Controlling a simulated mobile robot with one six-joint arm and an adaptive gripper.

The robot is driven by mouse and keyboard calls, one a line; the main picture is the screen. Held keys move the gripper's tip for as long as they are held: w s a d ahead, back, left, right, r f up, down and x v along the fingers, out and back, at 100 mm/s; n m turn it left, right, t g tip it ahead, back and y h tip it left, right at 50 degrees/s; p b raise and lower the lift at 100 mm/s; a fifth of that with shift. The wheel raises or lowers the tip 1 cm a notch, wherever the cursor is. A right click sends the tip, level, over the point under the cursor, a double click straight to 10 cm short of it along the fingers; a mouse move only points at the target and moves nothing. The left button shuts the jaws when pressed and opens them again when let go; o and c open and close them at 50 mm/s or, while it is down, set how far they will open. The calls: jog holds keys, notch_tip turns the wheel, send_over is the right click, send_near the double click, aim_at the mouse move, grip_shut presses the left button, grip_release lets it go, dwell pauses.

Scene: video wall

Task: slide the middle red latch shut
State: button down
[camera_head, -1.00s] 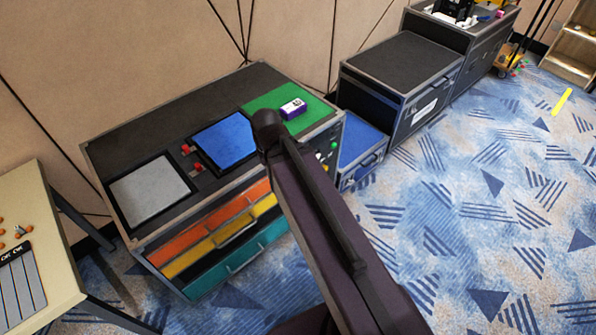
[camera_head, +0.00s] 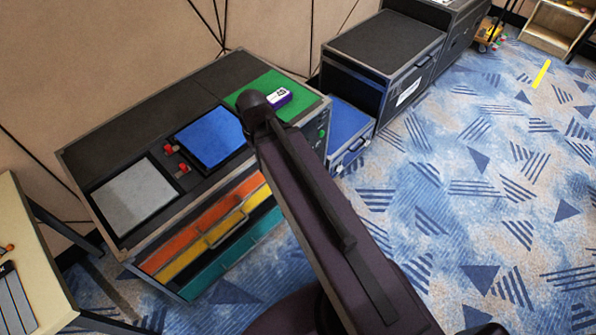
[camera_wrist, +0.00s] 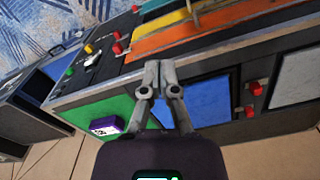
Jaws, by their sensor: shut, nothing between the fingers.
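Two red latches show on the black top of the cabinet, between the blue panel (camera_head: 210,137) and the grey panel (camera_head: 133,196). The upper red latch (camera_head: 168,149) and the lower red latch (camera_head: 183,168) sit close together in the head view. In the wrist view, one red latch (camera_wrist: 256,88) and another red latch (camera_wrist: 249,113) show to the right of the blue panel. I cannot tell which latch is the middle one. My gripper (camera_wrist: 158,66) is shut and empty over the cabinet's front edge, left of the latches in the wrist view. My arm hides it in the head view.
A purple-and-white box (camera_head: 279,98) lies on the green panel (camera_head: 262,84). Orange, yellow and teal drawers (camera_head: 235,243) with handles line the cabinet's front. Coloured knobs (camera_wrist: 88,48) stand on its side. A blue-topped case (camera_head: 347,125) is to the right.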

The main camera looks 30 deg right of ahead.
jog(key=w+d+f+n+t+y+b, duration=0.1)
jog(key=w+d+f+b, duration=0.5)
jog(key=d+f+b, duration=0.8)
jog(key=w+d+f+n+t+y+b, duration=0.1)
jog(key=w+d+f+n+y+b, duration=0.3)
jog(key=d+f+b, duration=1.1)
jog(key=shift+w+f+y+b, duration=0.6)
jog(key=shift+w+y+b, duration=0.4)
jog(key=shift+w+b, duration=1.05)
jog(key=shift+s+b, duration=0.35)
jog(key=shift+b, duration=0.05)
jog(key=a+f+b, duration=0.8)
jog(key=a, duration=0.1)
jog(key=shift+w+a, duration=0.2)
jog(key=shift+w, duration=0.1)
jog(key=shift+a, duration=0.1)
